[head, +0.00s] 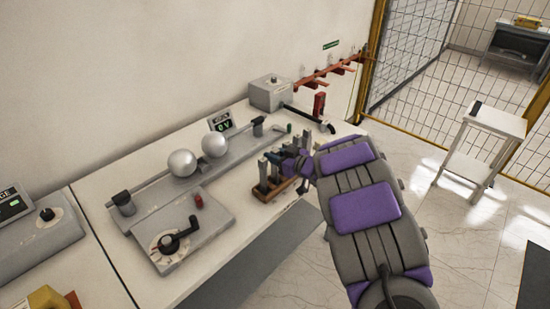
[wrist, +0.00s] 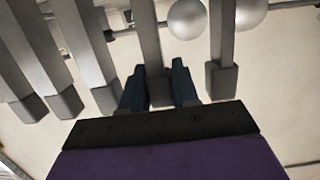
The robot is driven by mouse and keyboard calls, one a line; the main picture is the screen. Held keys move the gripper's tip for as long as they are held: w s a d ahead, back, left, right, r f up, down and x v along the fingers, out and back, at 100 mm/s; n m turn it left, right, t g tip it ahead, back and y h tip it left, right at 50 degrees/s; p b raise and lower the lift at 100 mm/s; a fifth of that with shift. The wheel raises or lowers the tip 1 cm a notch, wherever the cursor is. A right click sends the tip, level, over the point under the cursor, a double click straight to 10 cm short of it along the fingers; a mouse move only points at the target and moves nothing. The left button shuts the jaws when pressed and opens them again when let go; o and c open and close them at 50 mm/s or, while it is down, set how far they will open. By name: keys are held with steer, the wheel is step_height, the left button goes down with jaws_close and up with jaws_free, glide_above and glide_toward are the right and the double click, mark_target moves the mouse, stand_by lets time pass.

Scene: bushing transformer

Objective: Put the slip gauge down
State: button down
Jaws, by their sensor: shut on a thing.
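My gripper (head: 290,161) is over the right part of the bench, at a small wooden rack (head: 260,194) of upright grey slip gauges. In the wrist view my gripper (wrist: 159,82) has its two dark fingers on either side of one grey slip gauge (wrist: 149,40) with a darker end, and is shut on it. Several other gauges stand beside it: some to the left (wrist: 81,48) and one to the right (wrist: 222,45). The rack itself is not clear in the wrist view, so I cannot tell whether the held gauge is seated in it.
Two metal spheres (head: 182,163) on a grey stand and a crank panel (head: 178,238) are left of the rack. A 0 V display (head: 221,122), a grey box (head: 271,92) and a red-handled tool (head: 319,104) are behind. A white trolley (head: 497,117) stands right, by the mesh fence.

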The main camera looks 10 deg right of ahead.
steer(key=c, duration=0.8)
jaws_free()
steer(key=shift+c, duration=0.2)
steer(key=shift+s+r, duration=0.1)
